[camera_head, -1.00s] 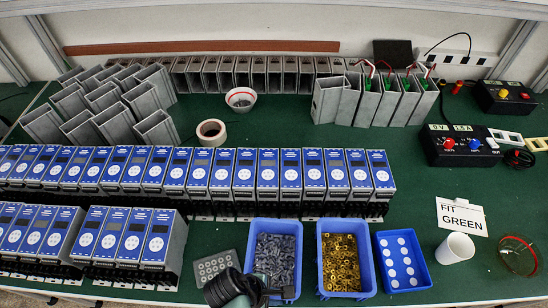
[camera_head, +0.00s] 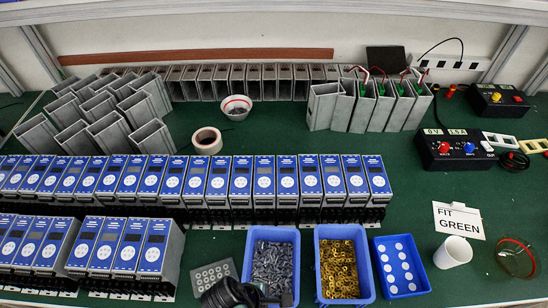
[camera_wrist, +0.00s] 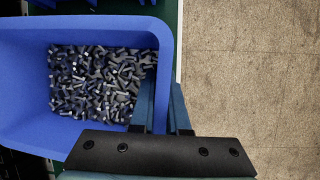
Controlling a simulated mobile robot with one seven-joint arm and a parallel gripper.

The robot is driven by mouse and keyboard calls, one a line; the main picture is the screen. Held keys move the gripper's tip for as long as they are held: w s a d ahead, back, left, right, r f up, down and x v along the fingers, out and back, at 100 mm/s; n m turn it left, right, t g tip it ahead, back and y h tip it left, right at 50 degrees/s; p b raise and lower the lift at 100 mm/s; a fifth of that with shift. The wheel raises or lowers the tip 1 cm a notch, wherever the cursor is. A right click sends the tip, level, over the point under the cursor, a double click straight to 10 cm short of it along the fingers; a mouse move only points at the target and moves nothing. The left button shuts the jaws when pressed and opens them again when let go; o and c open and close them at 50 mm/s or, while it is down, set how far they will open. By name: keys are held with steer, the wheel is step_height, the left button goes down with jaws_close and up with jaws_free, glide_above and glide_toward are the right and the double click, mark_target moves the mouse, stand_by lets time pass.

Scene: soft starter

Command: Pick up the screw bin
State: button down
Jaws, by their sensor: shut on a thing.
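The screw bin is a blue open bin (camera_head: 247,262) full of grey screws (camera_head: 271,267), at the front edge of the green bench in the head view. In the wrist view the blue bin (camera_wrist: 110,27) fills the left side, with the screws (camera_wrist: 100,82) inside. My gripper (camera_wrist: 164,95) is shut on the bin's right wall, one finger inside and one outside. In the head view my gripper (camera_head: 268,292) is at the bin's front wall, partly cut off by the picture's lower edge. Whether the bin's base touches the bench is hidden.
A blue bin of brass parts (camera_head: 319,262) stands close right of the screw bin, then a blue tray with white discs (camera_head: 401,268). A grey plate with holes (camera_head: 213,272) lies left. Rows of blue-faced units (camera_head: 240,182) stand close behind. A white cup (camera_head: 453,252) stands right.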

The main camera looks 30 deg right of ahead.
steer(key=shift+w+r, duration=0.1)
steer(key=shift+r, duration=5)
